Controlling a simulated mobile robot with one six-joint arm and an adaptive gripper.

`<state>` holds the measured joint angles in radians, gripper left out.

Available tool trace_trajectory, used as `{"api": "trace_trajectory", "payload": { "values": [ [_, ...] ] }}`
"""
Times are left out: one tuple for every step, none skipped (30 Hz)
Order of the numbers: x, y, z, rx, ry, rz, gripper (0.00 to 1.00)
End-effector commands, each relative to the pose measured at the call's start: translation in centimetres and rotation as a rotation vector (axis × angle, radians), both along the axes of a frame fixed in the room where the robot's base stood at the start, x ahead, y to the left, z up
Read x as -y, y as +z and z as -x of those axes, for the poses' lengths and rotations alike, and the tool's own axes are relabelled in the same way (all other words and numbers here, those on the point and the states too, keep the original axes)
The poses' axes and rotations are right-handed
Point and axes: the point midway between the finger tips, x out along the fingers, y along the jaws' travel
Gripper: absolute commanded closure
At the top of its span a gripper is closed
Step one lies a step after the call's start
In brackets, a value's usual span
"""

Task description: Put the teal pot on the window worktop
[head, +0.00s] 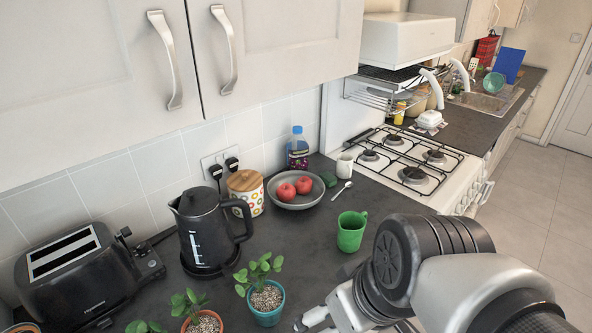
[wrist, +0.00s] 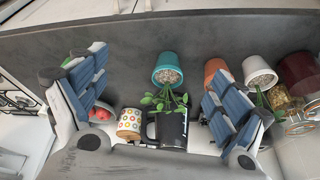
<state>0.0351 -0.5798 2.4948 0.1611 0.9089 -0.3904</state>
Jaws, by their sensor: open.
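The teal pot (head: 266,310) stands upright on the dark counter at the bottom of the head view. It holds pale pebbles and a green leafy plant. In the wrist view the teal pot (wrist: 166,60) shows between my two fingers, towards the top. My gripper (head: 308,318) is just right of the pot in the head view, partly cut off by the lower edge. In the wrist view my gripper (wrist: 160,95) has its blue-padded fingers wide apart with nothing held. No window shows, so I cannot tell which surface is the window worktop.
A terracotta pot (head: 204,322) stands left of the teal pot. A black kettle (head: 203,228), toaster (head: 75,275), bowl of red fruit (head: 296,203) and green mug (head: 351,232) share the counter. A white pot (wrist: 259,70) shows in the wrist view. Beyond the hob (head: 415,160) lies a cluttered sink counter.

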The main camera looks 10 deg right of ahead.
Motion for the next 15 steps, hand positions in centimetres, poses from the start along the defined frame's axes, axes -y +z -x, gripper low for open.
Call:
{"api": "trace_trajectory", "payload": {
  "values": [
    [0.6, 0.5, 0.9, 0.021, -0.068, 0.010, 0.10],
    [0.9, 0.6, 1.3, 0.028, -0.108, 0.012, 0.10],
    [1.3, 0.8, 1.7, 0.038, -0.155, 0.015, 0.10],
    [1.6, 0.9, 2.0, 0.044, -0.187, 0.017, 0.10],
    [1.8, 1.0, 2.2, 0.051, -0.212, 0.018, 0.10],
    [2.1, 1.0, 2.4, 0.057, -0.240, 0.019, 0.10],
    [2.2, 1.1, 2.5, 0.061, -0.256, 0.018, 0.10],
    [2.3, 1.2, 2.6, 0.064, -0.268, 0.018, 0.10],
    [2.4, 1.2, 2.7, 0.065, -0.278, 0.019, 0.10],
    [2.4, 1.2, 2.7, 0.066, -0.283, 0.018, 0.10],
    [2.4, 1.2, 2.7, 0.066, -0.285, 0.018, 0.10],
    [2.4, 1.2, 2.7, 0.066, -0.286, 0.018, 0.10],
    [2.4, 1.2, 2.7, 0.066, -0.286, 0.017, 0.10],
    [2.4, 1.2, 2.7, 0.065, -0.286, 0.017, 0.10],
    [2.4, 1.2, 2.7, 0.065, -0.285, 0.017, 0.10]
  ]
}}
